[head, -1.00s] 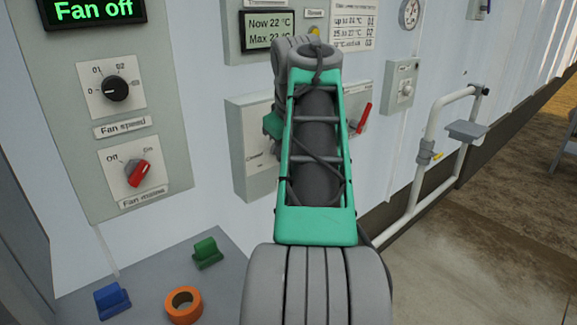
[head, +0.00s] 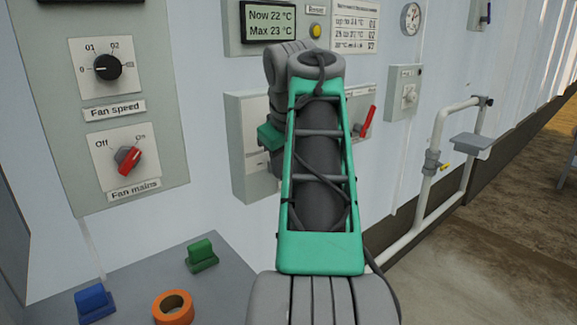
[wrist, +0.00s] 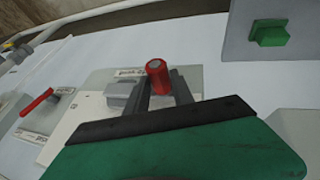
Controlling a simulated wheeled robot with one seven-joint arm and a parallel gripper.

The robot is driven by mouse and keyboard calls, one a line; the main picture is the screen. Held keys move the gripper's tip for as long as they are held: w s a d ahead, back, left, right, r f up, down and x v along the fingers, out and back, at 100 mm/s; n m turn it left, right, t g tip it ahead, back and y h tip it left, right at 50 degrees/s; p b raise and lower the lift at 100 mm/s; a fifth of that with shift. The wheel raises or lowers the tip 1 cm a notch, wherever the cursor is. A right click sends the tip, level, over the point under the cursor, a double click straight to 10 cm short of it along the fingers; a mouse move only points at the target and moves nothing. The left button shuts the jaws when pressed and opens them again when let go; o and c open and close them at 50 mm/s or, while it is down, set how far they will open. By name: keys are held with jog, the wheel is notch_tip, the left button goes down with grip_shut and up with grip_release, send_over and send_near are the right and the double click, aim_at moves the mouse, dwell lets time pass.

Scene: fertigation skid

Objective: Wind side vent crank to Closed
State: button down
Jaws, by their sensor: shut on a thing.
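The red cylindrical grip (wrist: 157,75), apparently the crank's handle, shows in the wrist view. My gripper (wrist: 161,86) has one dark finger on each side of it and is shut on it. The rest of the crank is mostly hidden behind the gripper. In the head view my arm covers the gripper and the red grip, in front of a pale wall box (head: 247,150). The crank's scale and its Closed mark cannot be read.
A red lever (head: 367,122) sits right of my arm; it also shows in the wrist view (wrist: 37,102). The fan panel (head: 165,165) is at left. Below are a green block (head: 201,257), blue block (head: 95,304) and orange ring (head: 173,308). White pipework (head: 428,195) stands right.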

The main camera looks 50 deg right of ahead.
jog(key=shift+a+f, duration=0.25)
jog(key=shift+f, duration=0.85)
jog(key=c, duration=1.4)
grip_release()
jog(key=shift+w+a, duration=0.1)
jog(key=shift+a, duration=0.15)
jog(key=shift+o, duration=1.3)
jog(key=shift+d+r, duration=0.1)
jog(key=shift+r, duration=0.2)
jog(key=shift+d+r, duration=0.1)
jog(key=shift+r, duration=0.1)
jog(key=p+v, duration=0.6)
jog(key=v, duration=0.1)
jog(key=shift+r+p, duration=0.35)
jog(key=shift+p, duration=0.05)
